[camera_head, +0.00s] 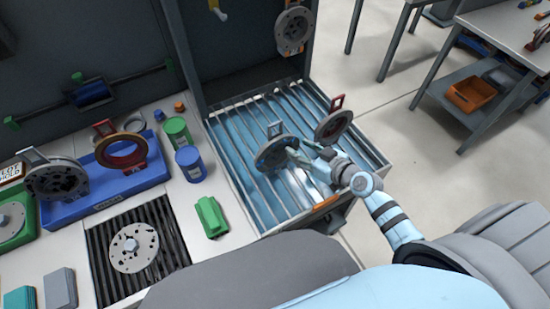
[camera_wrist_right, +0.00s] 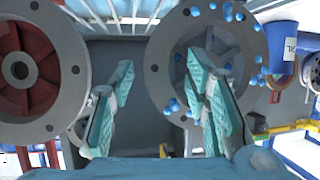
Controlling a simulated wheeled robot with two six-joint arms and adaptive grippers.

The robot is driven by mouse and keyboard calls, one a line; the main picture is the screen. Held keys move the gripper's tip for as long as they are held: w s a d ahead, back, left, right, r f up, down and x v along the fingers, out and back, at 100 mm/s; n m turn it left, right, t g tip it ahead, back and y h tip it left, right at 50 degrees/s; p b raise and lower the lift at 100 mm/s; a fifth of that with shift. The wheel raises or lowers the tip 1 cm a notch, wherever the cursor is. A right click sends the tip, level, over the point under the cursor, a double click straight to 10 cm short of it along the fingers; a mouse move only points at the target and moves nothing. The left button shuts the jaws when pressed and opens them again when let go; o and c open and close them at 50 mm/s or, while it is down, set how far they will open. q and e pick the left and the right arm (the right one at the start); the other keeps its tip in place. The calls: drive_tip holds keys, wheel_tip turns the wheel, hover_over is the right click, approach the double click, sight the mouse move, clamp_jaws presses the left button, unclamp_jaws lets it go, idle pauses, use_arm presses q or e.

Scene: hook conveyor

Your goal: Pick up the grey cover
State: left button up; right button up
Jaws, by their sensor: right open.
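A round grey cover (camera_head: 268,153) with blue dots and a tab on top is upright over the slatted wash tray (camera_head: 382,160). It fills the upper right of the right wrist view (camera_wrist_right: 185,75), with blue droplets on its face. My right gripper (camera_head: 302,155) is beside its right side in the head view. In the wrist view the two teal fingers (camera_wrist_right: 160,80) are apart, with nothing seen held between them. The fingers overlap the cover's lower part in that picture; I cannot tell whether they touch it. My left gripper is not in view.
A red-centred grey cover (camera_head: 333,126) hangs close by, right of the gripper. Another disc (camera_head: 293,31) hangs above the back. The left bench holds a blue tray (camera_head: 100,208), blue tub (camera_head: 190,165), green tub (camera_head: 176,132), green block (camera_head: 211,217) and disc on a grate (camera_head: 134,262).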

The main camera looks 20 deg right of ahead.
drive_tip(key=shift+w+a+f, duration=0.2)
drive_tip(key=shift+w+f, duration=0.15)
drive_tip(key=shift+w, duration=0.15)
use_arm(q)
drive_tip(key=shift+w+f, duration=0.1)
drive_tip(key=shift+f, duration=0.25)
use_arm(e)
drive_tip(key=shift+w, duration=0.15)
drive_tip(key=shift+r, duration=0.15)
clamp_jaws()
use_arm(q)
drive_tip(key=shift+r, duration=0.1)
